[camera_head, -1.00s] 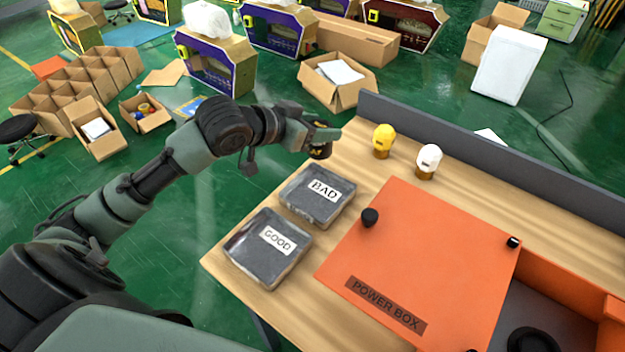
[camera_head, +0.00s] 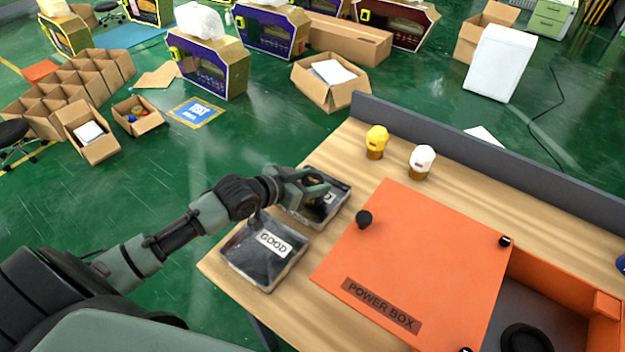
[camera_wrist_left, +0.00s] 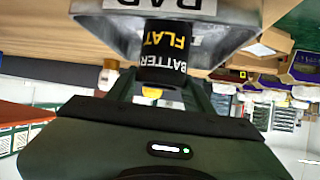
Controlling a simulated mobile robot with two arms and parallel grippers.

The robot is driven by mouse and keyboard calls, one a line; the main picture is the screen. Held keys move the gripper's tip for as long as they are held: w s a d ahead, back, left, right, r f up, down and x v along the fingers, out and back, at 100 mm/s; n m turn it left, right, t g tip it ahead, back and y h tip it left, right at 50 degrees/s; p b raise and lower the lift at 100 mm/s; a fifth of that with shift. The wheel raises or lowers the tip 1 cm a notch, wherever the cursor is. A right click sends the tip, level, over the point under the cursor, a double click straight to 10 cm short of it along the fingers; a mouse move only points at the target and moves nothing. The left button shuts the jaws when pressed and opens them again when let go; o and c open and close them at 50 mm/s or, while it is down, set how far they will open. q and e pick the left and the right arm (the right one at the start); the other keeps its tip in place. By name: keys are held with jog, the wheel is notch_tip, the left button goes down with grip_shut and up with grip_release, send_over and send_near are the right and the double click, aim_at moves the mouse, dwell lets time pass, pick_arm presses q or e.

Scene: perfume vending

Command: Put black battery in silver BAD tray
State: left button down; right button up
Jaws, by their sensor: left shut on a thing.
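The black battery (camera_wrist_left: 163,55), with "FLAT BATTERY" lettering, is held in my left gripper. In the head view my left gripper (camera_head: 319,191) is shut over the silver BAD tray (camera_head: 339,203) and hides part of its label. In the left wrist view the BAD tray (camera_wrist_left: 105,35) fills the top, with its label upside down, and the battery overlaps its edge. I cannot tell whether the battery touches the tray floor. My right gripper is not in view.
The silver GOOD tray (camera_head: 250,268) stands beside the BAD tray at the table's near left. The orange power box (camera_head: 410,260) is to the right. A yellow-topped bulb (camera_head: 376,138) and a white-topped bulb (camera_head: 422,158) stand behind, before a grey ledge (camera_head: 480,153).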

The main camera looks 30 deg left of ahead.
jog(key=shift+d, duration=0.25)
pick_arm(q)
jog(key=c, duration=0.9)
grip_release()
jog(key=shift+f, duration=0.1)
jog(key=shift+c, duration=0.2)
jog(key=o, duration=0.3)
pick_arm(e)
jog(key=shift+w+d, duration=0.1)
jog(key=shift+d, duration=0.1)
pick_arm(q)
jog(key=shift+o, duration=0.2)
jog(key=v, duration=1.2)
jog(key=shift+b, duration=0.35)
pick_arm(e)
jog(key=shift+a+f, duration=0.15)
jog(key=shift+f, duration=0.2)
